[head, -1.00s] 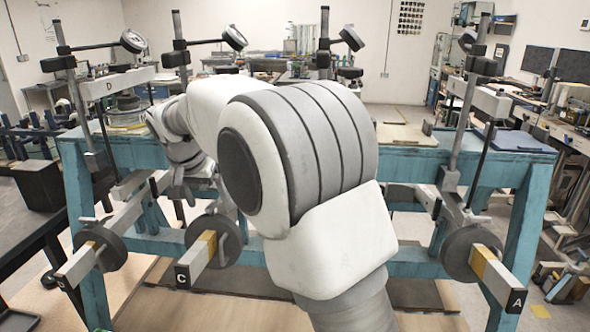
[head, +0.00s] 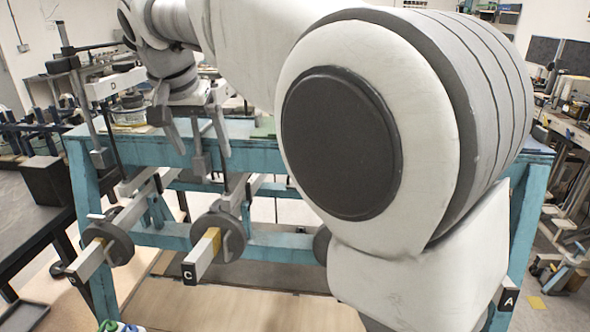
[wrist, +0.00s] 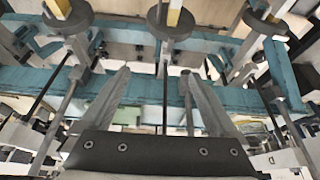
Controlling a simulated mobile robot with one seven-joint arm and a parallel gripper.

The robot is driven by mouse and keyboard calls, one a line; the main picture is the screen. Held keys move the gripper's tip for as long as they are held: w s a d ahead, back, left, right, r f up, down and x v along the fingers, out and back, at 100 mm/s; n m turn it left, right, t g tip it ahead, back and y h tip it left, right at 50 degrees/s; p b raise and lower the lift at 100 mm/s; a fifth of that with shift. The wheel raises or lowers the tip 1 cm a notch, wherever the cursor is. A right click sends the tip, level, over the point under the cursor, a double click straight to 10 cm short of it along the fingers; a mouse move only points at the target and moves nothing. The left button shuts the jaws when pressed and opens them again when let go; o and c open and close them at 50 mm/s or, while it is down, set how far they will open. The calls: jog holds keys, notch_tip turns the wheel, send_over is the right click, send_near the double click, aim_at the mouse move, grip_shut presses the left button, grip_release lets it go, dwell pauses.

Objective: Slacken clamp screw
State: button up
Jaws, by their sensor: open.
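My gripper (head: 203,152) is open, with its fingers pointing down above the blue bench of lever frames. In the wrist view its two fingers (wrist: 157,73) are apart, with a thin upright rod (wrist: 165,95) showing between them; I cannot tell that either finger touches it. The lever marked C (head: 203,257) has a yellow band and a round grey disc weight (head: 230,226), below and in front of the gripper. Another lever at left (head: 88,265) carries a similar disc (head: 117,240). Which part is the clamp screw I cannot tell.
My arm hides much of the right side, including most of lever A; its end label (head: 508,299) shows. A beam marked D (head: 115,84) stands at back left. A dark table (head: 25,235) is at left. The blue bench (head: 260,158) has uprights close to my gripper.

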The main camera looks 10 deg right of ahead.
jog(key=s+d+n+y+p, duration=0.1)
jog(key=s+d+n+p, duration=0.1)
jog(key=s+d, duration=1.1)
jog(key=shift+s+d+t+p, duration=0.35)
jog(key=shift+s+p, duration=0.45)
jog(key=shift+s, duration=0.3)
jog(key=shift+f, duration=0.1)
jog(key=s+d+f+n, duration=0.1)
jog(key=s+d+f, duration=0.3)
jog(key=s+f, duration=0.3)
jog(key=s, duration=0.3)
jog(key=shift+f+n+t, duration=0.3)
jog(key=shift+t, duration=0.05)
